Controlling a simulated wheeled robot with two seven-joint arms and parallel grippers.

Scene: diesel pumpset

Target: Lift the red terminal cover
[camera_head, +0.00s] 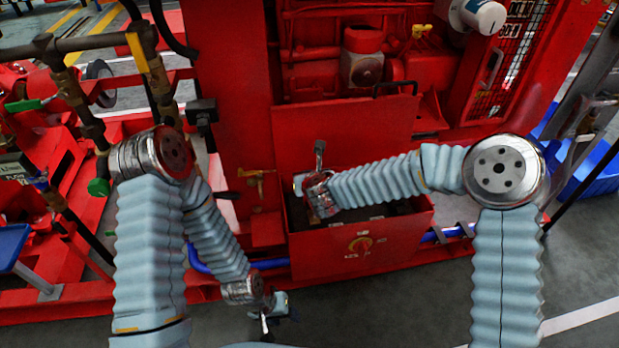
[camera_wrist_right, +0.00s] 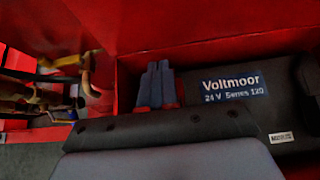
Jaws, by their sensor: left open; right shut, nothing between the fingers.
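The open red battery box (camera_head: 355,258) stands at the middle of the head view, its lid (camera_head: 345,130) raised behind it. Inside lies a black battery, seen in the right wrist view (camera_wrist_right: 285,95) with a "Voltmoor 24 V" label (camera_wrist_right: 232,86). My right gripper (camera_wrist_right: 158,84) is shut and empty over the box's left part. Small red patches show beside its fingertips; I cannot tell whether they are the red terminal cover or the box wall. In the head view my right arm hides that end of the box. My left gripper (camera_head: 266,320) is open, low in front of the frame.
A red engine (camera_head: 365,65) stands behind the box. Pipes and valves (camera_head: 75,95) fill the left side. A brass valve (camera_head: 258,180) is left of the box. A blue pipe (camera_head: 448,234) runs along the base. Grey floor is free at the lower right.

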